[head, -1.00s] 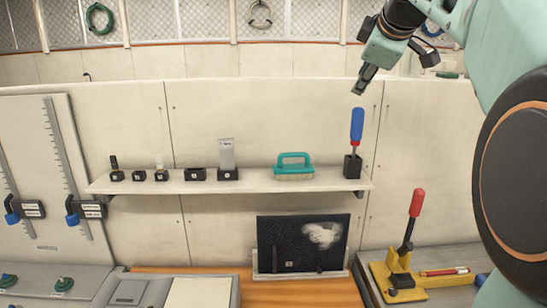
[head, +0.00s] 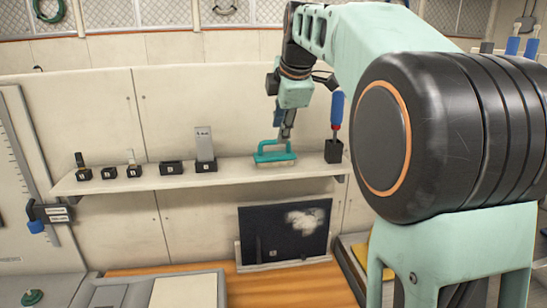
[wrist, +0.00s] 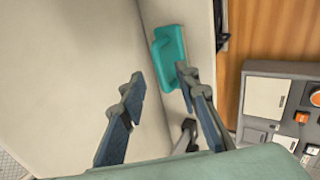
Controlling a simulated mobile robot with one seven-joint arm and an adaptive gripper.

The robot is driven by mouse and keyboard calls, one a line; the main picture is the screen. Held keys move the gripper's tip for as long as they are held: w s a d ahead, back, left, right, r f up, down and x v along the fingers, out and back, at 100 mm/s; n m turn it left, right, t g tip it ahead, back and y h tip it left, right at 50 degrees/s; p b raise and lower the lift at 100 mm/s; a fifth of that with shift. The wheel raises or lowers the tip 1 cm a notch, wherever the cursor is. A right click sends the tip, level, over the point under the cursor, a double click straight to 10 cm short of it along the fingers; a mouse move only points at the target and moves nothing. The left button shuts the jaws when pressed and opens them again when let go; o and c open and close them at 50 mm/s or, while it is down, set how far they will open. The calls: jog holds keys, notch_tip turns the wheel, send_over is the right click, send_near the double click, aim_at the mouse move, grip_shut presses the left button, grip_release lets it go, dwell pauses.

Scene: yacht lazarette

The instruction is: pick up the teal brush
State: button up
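The teal brush (head: 275,153) sits on the right part of the wall shelf, its looped handle up and pale bristles below. My gripper (head: 286,134) points down at the brush's handle from above, near its right half. In the wrist view the two fingers are spread, with an empty gap between the fingertips of my gripper (wrist: 159,84). The brush (wrist: 171,50) shows beyond the fingertips there, closer to the right finger. I cannot tell whether a fingertip touches the handle.
The shelf (head: 120,178) also holds several small black holders at left and a blue-handled tool (head: 336,112) in a black block, right of the brush. A dark panel (head: 260,240) stands below on the wooden worktop (head: 290,290). The shelf is bare between the grey plate (head: 204,145) and the brush.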

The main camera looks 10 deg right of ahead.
aim_at(276, 155)
jog(key=x, duration=0.5)
jog(key=shift+a+p, duration=0.2)
jog(key=shift+p, duration=0.15)
grip_shut()
